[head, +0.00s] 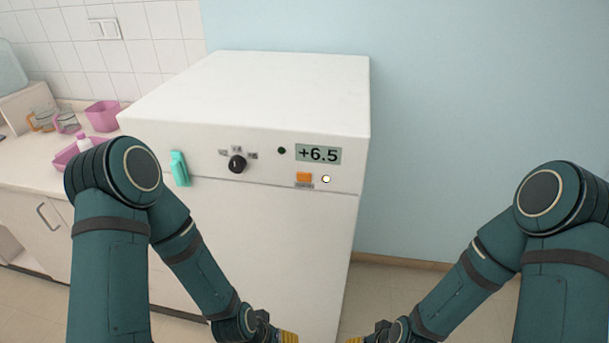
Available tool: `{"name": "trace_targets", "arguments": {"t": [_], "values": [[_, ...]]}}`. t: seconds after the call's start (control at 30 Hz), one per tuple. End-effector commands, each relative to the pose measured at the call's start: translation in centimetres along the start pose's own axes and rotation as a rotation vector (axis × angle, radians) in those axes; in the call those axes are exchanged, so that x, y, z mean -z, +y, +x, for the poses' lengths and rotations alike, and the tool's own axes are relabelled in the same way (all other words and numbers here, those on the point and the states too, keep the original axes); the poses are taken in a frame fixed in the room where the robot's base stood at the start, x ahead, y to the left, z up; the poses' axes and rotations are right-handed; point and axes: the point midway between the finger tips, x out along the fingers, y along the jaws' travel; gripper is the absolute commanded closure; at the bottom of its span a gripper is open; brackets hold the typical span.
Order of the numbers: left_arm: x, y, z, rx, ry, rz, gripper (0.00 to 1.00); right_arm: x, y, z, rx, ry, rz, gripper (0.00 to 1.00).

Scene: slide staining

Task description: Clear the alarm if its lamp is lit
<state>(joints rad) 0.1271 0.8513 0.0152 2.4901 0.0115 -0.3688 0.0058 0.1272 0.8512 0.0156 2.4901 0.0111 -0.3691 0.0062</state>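A white cabinet (265,250) stands ahead with a control panel along its upper front. Its display (318,154) reads +6.5. An orange button (304,177) sits below the display, with a small label under it that is too small to read. Just right of the button, a small round lamp (326,179) shows bright white, as if lit. A small dark round spot (281,150) is left of the display. My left gripper (288,337) and my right gripper (354,340) show only partly at the bottom edge, below the panel and away from the button; their fingertips are cut off.
A black knob (237,164) with small labels is left on the panel. A teal handle (180,168) is at the cabinet's left edge. A counter (25,178) at left holds pink containers (103,115) and glass jars. Open floor and a bare wall lie right of the cabinet.

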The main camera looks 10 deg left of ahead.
Motion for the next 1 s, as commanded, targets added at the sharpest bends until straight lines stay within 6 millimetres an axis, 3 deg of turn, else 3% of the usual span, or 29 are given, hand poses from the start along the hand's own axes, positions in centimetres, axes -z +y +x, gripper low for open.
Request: {"name": "trace_targets", "arguments": {"t": [0.03, 0.13, 0.17, 1.0], "values": [[0.01, 0.00, 0.00, 0.000, 0.000, 0.000, 0.60, 0.00, 0.00, 0.00, 0.000, 0.000, 0.000, 0.53], [0.02, 0.00, 0.00, 0.000, 0.001, 0.000, 0.95, 0.00, 0.00, 0.00, 0.000, 0.000, 0.000, 0.53], [0.02, 0.00, 0.00, 0.000, 0.001, 0.000, 1.00, 0.00, 0.00, 0.00, 0.000, 0.000, 0.000, 0.53], [0.02, 0.01, -0.01, 0.000, 0.001, 0.000, 1.00, 0.00, 0.00, 0.00, 0.000, 0.000, 0.000, 0.53]]}}
